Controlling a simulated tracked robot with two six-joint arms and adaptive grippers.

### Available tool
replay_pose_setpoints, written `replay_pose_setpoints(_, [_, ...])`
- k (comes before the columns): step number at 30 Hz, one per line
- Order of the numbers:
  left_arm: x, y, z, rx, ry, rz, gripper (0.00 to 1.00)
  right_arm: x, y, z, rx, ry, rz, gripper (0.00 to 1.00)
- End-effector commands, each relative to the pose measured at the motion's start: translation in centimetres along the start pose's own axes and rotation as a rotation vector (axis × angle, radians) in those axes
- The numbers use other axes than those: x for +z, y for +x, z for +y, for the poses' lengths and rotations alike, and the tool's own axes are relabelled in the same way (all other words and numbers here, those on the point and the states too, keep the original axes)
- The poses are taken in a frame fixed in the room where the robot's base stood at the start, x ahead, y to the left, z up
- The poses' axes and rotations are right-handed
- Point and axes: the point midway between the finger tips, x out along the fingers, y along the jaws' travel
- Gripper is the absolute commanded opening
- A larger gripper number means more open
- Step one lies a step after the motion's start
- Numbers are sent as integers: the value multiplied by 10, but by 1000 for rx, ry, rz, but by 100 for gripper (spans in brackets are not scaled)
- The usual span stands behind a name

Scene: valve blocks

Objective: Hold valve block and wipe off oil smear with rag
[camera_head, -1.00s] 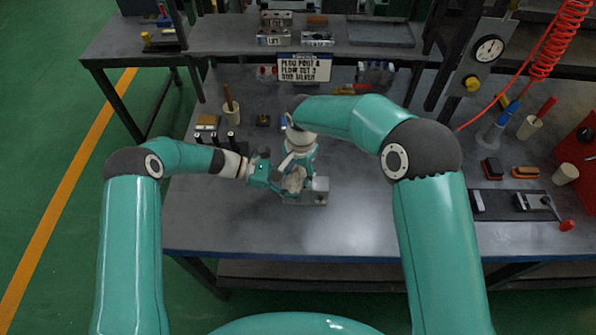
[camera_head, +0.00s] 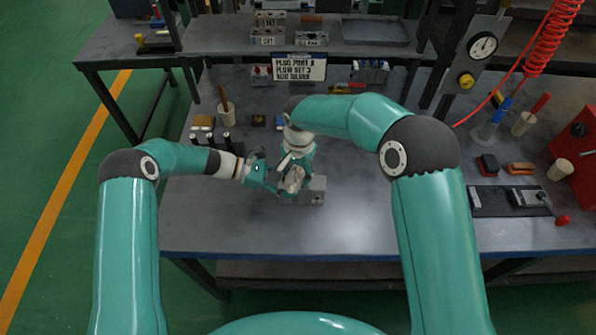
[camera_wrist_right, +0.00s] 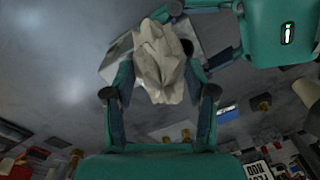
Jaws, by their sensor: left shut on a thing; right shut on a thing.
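The grey metal valve block (camera_head: 314,190) lies on the workbench in front of me, partly hidden by my grippers; part of it shows in the right wrist view (camera_wrist_right: 116,58). My left gripper (camera_head: 275,183) reaches in from the left and is shut on the block's left side, though its fingertips are largely hidden. My right gripper (camera_head: 293,178) points down over the block and is shut on the crumpled off-white rag (camera_wrist_right: 160,62). The rag also shows in the head view (camera_head: 294,181), at the block's top; whether it touches cannot be told. No oil smear can be made out.
A sign (camera_head: 299,66) stands behind. A brush in a cup (camera_head: 226,108) and small fittings are to the left. A gauge panel (camera_head: 478,60), a red coiled hose (camera_head: 548,40) and a tray with tools (camera_head: 508,201) are to the right. The front bench area is clear.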

Motion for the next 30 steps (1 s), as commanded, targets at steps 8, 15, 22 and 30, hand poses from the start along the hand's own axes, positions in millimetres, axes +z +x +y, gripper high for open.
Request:
replay_pose_setpoints(8, [0, -1, 1, 3, 1, 1, 0, 8, 2, -14, 0, 0, 0, 28])
replay_pose_setpoints(15, [1, 0, 1, 2, 1, 1, 0, 8, 2, -14, -2, 1, -2, 28])
replay_pose_setpoints(22, [1, 0, 1, 2, 1, 0, 0, 2, 1, -2, 1, 0, -2, 28])
replay_pose_setpoints(30, [1, 0, 0, 1, 1, 0, 0, -3, -1, 6, 0, 0, -1, 28])
